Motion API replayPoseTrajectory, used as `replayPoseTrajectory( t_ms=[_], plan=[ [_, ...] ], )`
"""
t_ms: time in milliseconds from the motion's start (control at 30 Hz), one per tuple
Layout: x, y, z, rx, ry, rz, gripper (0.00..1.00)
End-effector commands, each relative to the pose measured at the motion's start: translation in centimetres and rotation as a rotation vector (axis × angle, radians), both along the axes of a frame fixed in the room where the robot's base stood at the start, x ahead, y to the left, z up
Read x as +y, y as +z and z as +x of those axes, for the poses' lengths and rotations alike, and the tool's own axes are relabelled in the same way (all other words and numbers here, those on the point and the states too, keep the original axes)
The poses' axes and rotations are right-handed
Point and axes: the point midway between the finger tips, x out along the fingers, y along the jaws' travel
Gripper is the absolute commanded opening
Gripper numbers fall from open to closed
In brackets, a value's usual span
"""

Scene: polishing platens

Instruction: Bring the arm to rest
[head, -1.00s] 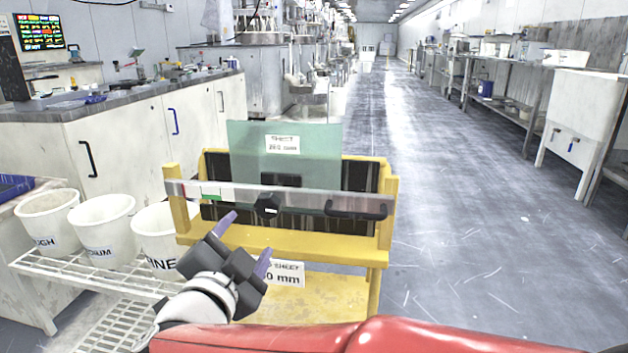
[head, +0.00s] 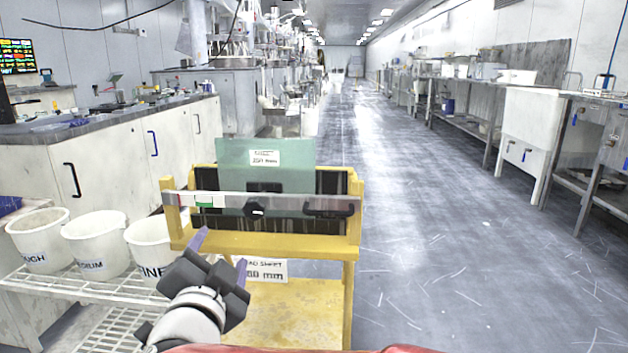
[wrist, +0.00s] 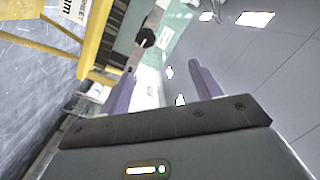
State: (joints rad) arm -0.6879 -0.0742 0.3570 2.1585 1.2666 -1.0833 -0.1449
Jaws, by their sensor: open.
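My gripper (head: 220,255) is open and empty in the head view, in front of the lower left part of a yellow stand. Its two purple fingers are spread apart; they also show in the wrist view (wrist: 163,85) with nothing between them. The yellow stand (head: 300,245) holds a greenish translucent sheet (head: 290,153) with a white label, upright against dark slats. The gripper looks apart from the stand.
White buckets, one marked FINE (head: 150,245), stand on a white wire rack (head: 90,285) left of my gripper. A white cabinet (head: 110,165) with a dark top is behind them. Steel benches (head: 470,85) line the right wall. The grey floor (head: 450,240) right of the stand is open.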

Motion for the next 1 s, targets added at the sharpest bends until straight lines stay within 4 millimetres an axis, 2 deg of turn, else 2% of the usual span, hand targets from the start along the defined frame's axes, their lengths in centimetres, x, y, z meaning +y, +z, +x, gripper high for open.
replayPoseTrajectory(
  t_ms=[33,267,367,467,567,667,767,900,1000],
  plan=[
    [-0.4,0.9,0.3,-0.005,0.020,-0.006,0.64],
    [-1.7,3.4,1.5,-0.006,0.156,-0.075,0.64],
    [-2.8,4.4,1.7,0.010,0.227,-0.132,0.64],
    [-4.7,5.2,1.6,0.049,0.307,-0.222,0.64],
    [-7.9,5.0,0.7,0.138,0.382,-0.346,0.64],
    [-12.0,3.5,-1.0,0.276,0.434,-0.476,0.64],
    [-16.8,1.5,-3.7,0.453,0.454,-0.593,0.64],
    [-23.5,-1.2,-8.7,0.721,0.439,-0.702,0.64],
    [-27.0,-2.6,-11.8,0.874,0.419,-0.739,0.64]
  ],
)
